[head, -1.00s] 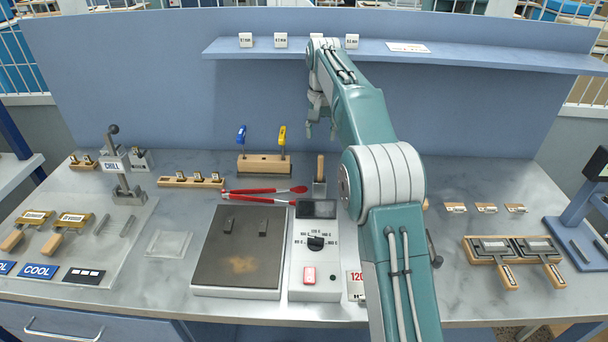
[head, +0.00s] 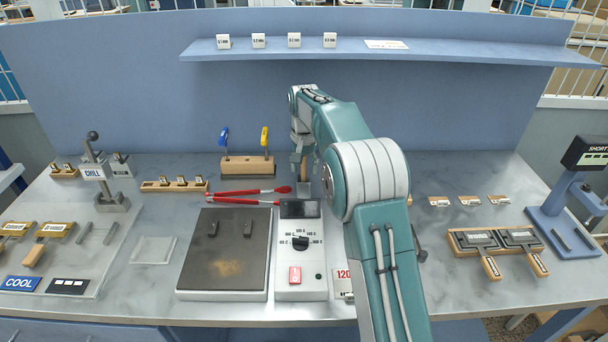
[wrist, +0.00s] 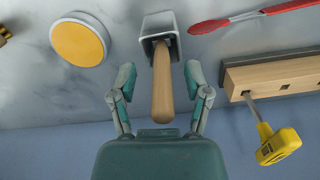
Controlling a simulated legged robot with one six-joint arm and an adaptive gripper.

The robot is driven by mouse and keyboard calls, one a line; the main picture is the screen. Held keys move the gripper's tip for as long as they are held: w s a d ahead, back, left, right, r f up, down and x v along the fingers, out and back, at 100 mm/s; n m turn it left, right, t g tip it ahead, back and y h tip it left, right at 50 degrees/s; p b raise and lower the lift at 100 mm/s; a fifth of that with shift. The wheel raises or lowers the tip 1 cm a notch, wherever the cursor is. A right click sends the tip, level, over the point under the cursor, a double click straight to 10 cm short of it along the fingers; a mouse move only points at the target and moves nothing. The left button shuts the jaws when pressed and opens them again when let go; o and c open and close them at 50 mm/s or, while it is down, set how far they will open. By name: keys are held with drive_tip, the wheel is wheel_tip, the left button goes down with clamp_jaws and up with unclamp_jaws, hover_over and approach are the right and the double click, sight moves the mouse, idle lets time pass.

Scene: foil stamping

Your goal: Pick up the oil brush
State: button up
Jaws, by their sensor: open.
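The oil brush's wooden handle (wrist: 162,88) stands up from a small square grey holder (wrist: 158,28) in the wrist view. Its lower end is hidden inside the holder. In the head view, the handle (head: 309,165) and the holder (head: 304,188) are partly covered by my arm and gripper. My gripper (wrist: 160,76) is open and empty, with one finger on each side of the handle in the wrist view. No contact shows between the fingers and the handle. In the head view, my gripper (head: 299,158) is low over the holder.
Red tongs (head: 240,196) lie left of the holder. A wooden block (head: 248,165) with blue- and yellow-handled tools stands further left. A round yellow-topped object (wrist: 78,42) is near the holder. A hot plate (head: 225,255) and control box (head: 301,260) lie in front.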

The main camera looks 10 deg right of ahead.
drive_tip(key=shift+a, duration=0.2)
clamp_jaws()
wheel_tip(320, 180, up, 10)
drive_tip(key=shift+r, duration=0.1)
idle(0.3)
